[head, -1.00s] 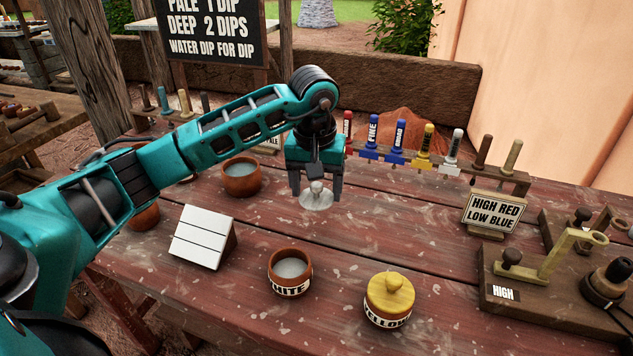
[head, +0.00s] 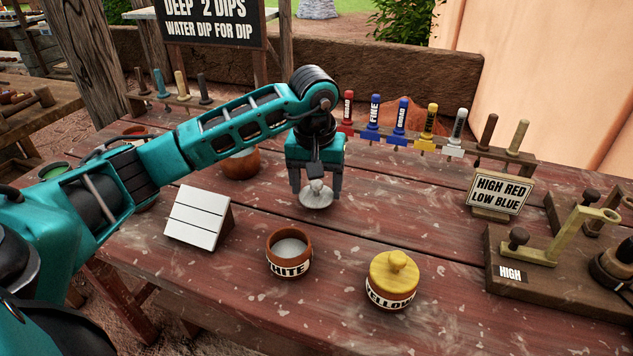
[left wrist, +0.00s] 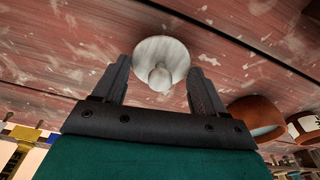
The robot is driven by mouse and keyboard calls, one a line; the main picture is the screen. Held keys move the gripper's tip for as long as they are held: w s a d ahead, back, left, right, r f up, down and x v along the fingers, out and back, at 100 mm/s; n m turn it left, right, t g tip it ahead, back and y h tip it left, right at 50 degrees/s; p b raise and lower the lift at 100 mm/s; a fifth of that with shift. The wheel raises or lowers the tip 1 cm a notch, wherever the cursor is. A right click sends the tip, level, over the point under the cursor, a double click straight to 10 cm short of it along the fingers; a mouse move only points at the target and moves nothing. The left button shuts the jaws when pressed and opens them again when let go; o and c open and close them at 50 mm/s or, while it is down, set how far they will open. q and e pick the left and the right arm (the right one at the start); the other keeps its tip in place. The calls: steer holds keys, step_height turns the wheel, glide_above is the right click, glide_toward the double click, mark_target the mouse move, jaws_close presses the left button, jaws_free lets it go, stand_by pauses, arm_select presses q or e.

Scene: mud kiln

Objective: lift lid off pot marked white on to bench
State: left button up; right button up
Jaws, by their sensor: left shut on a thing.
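The pot marked white (head: 289,262) stands open on the bench, pale liquid or glaze inside. Its label is partly turned away. A pale lid with a round knob (head: 316,196) is behind it and slightly right, apart from the pot. My left gripper (head: 316,187) points down over the lid and is shut on it at the knob. In the left wrist view the lid (left wrist: 161,58) shows between the finger tips (left wrist: 161,75). It is low at the bench, but I cannot tell if it touches. My right gripper is not in view.
A yellow-lidded pot (head: 394,279) stands right of the white pot. A white slanted board (head: 198,217) is at left, and a brown bowl (head: 240,165) lies behind my arm. A tool rack (head: 440,147), a sign (head: 499,193) and a wooden fixture (head: 545,265) stand right. Bench between is clear.

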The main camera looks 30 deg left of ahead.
arm_select(q)
steer(key=shift+f+b, duration=0.65)
steer(key=shift+f, duration=0.05)
stand_by(1.3)
steer(key=o, duration=1.1)
steer(key=shift+r+p, duration=2.7)
steer(key=shift+r, duration=1.1)
steer(key=shift+f, duration=0.1)
